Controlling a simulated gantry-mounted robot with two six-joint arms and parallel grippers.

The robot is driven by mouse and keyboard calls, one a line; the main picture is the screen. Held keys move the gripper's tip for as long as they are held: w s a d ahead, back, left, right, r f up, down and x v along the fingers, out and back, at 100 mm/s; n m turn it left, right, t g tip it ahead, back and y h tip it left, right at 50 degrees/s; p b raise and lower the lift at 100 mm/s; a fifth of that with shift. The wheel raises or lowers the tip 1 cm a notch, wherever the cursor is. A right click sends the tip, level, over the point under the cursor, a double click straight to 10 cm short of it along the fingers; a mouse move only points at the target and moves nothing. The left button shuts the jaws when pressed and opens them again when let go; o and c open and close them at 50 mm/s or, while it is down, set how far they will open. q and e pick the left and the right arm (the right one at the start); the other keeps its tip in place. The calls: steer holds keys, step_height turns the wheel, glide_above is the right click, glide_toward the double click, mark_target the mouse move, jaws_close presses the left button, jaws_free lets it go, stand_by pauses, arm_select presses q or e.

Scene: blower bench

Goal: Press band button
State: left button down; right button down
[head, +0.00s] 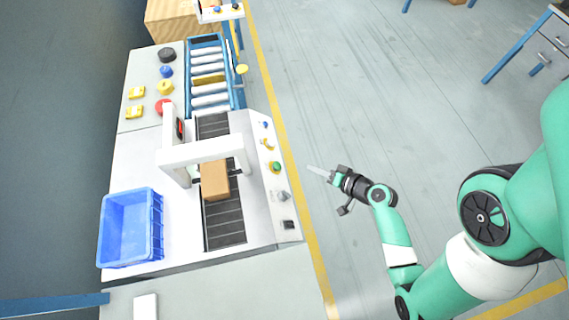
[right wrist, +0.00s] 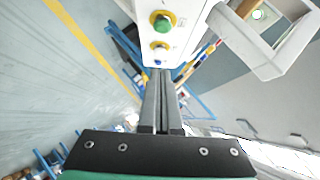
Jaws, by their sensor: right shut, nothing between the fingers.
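A white machine with an arch (head: 205,150) stands over a dark slatted band (head: 224,222), and a brown box (head: 215,182) sits on the band beneath the arch. Its control strip on the right side carries a green button (head: 276,167), a yellow control (head: 268,145), a grey knob (head: 283,196) and a black switch (head: 288,225). I cannot tell from labels which is the band button. My right gripper (head: 313,169) is shut and empty, apart from the strip, to its right.
A blue crate (head: 130,228) stands left of the machine. A roller conveyor (head: 233,90) lies beyond it. A red button (head: 162,106), a yellow knob (head: 165,87) and other small parts sit on the bench at the back left. The floor right of the machine is open.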

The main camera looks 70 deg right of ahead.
steer(key=b, duration=0.2)
glide_toward(278, 163)
steer(key=w+d, duration=0.3)
steer(key=d, duration=0.1)
steer(key=shift+w+a+f, duration=0.45)
steer(key=shift+f, duration=0.3)
steer(key=shift+w+a+f, duration=0.4)
steer(key=shift+w+f, duration=0.05)
steer(key=shift+f, duration=0.3)
steer(key=shift+f, duration=0.1)
